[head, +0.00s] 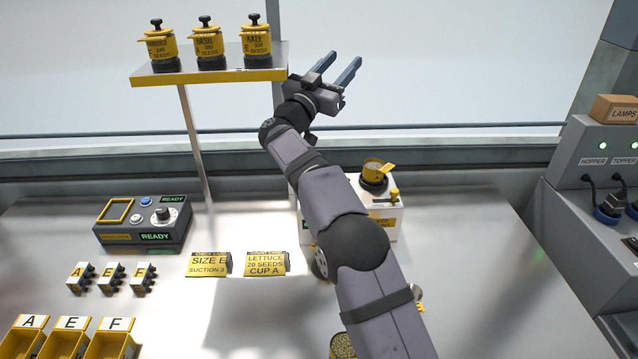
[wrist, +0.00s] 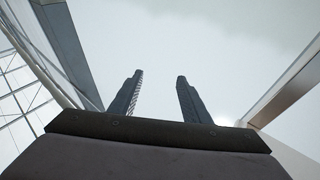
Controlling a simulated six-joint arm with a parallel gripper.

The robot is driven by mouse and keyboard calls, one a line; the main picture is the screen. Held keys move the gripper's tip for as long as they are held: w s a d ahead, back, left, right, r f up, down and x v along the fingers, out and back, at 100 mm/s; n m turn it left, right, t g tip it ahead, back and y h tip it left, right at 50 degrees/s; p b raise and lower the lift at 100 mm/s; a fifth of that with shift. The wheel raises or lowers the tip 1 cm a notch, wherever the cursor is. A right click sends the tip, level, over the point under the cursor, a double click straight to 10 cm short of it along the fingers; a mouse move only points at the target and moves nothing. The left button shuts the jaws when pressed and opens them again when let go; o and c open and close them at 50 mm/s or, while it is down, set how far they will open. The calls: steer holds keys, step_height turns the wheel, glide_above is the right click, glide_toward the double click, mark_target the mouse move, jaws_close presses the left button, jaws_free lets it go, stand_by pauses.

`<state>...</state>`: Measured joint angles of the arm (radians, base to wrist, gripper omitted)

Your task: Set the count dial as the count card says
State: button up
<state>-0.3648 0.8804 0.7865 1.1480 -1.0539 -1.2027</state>
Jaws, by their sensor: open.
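The count card (head: 265,263) is a yellow card standing on the bench; it reads "LETTUCE, 20 SEEDS, CUP A". A grey console (head: 120,237) at the left carries a dial (head: 163,214) on a pale round scale, beside green "READY" displays. The dial's setting is too small to read, and I cannot tell whether it is the count dial. My gripper (head: 343,66) is raised high, right of the shelf, well away from card and dial. In the wrist view its two fingers (wrist: 160,77) are apart with nothing between them.
A shelf (head: 207,79) with several yellow-lidded jars stands close left of my gripper. A "SIZE E, SUCTION 3" card (head: 207,263) is beside the count card. A white machine (head: 395,220) is partly hidden by my arm. Lettered blocks and yellow bins stand front left.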

step_height(320, 180, up, 4)
steer(key=w+d+n+t+y, duration=0.1)
steer(key=w+n+t+y, duration=0.2)
steer(key=n+y, duration=0.1)
steer(key=a+f+n+g+y+p, duration=0.45)
steer(key=a+n+y, duration=0.2)
steer(key=y, duration=0.45)
steer(key=s+d+f+n+g+p, duration=0.2)
steer(key=s+f+n+g+p, duration=0.4)
steer(key=s+f+g, duration=1)
steer(key=shift+s+a+f+m+t+p, duration=0.2)
steer(key=shift+a+f+t+p, duration=0.3)
steer(key=shift+f, duration=0.85)
steer(key=shift+s+a+f+m+t+p, duration=0.25)
steer(key=shift+f+t+p, duration=0.3)
steer(key=shift+f, duration=0.8)
steer(key=shift+s+a+f+m+t+p, duration=0.3)
steer(key=shift+f+t, duration=0.4)
steer(key=shift+f, duration=0.65)
steer(key=shift+w, duration=0.15)
steer(key=c, duration=1)
